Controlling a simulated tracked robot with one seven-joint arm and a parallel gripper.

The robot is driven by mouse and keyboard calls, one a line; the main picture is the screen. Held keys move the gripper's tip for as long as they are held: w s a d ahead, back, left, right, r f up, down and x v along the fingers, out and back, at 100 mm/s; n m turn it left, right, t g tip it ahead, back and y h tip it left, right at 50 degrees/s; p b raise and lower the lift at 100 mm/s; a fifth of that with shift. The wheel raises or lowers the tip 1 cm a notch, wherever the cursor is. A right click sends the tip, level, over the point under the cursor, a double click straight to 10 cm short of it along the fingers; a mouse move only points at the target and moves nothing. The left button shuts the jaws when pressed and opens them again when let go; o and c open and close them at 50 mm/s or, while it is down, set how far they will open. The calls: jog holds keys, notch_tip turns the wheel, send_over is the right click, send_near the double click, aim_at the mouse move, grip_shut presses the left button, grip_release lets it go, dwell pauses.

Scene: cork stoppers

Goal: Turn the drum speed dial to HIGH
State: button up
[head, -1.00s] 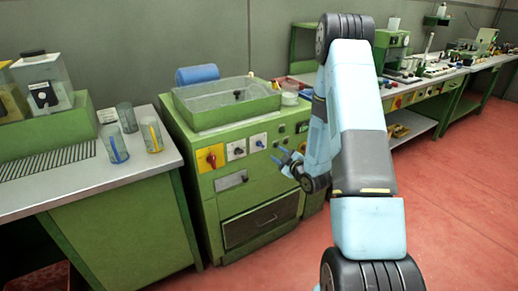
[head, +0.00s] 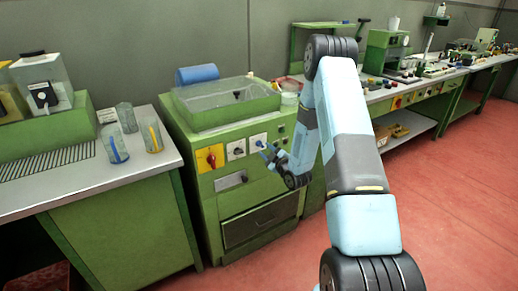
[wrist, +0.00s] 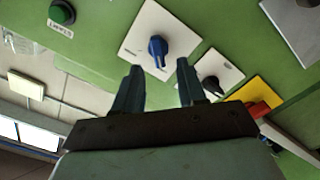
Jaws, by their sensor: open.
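A blue dial (head: 259,142) on a white plate is on the front panel of the green machine (head: 222,202). In the wrist view the blue dial (wrist: 157,47) lies ahead of and between my gripper's fingertips, apart from them. A black dial (head: 237,152) on a white plate and a red knob (head: 211,159) on a yellow plate sit to its left in the head view. The plate lettering is too small to read, so I cannot tell which is marked drum speed. My gripper (wrist: 157,80) is open and empty; it also shows in the head view (head: 267,153).
A green button (wrist: 62,13) labelled START is beside the blue dial's plate. A clear-covered tub (head: 225,105) tops the machine. A side table (head: 75,180) with glass beakers (head: 116,148) stands at the left. The red floor (head: 440,190) at the right is open.

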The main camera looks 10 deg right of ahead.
aim_at(262, 147)
jog(key=shift+x, duration=2.1)
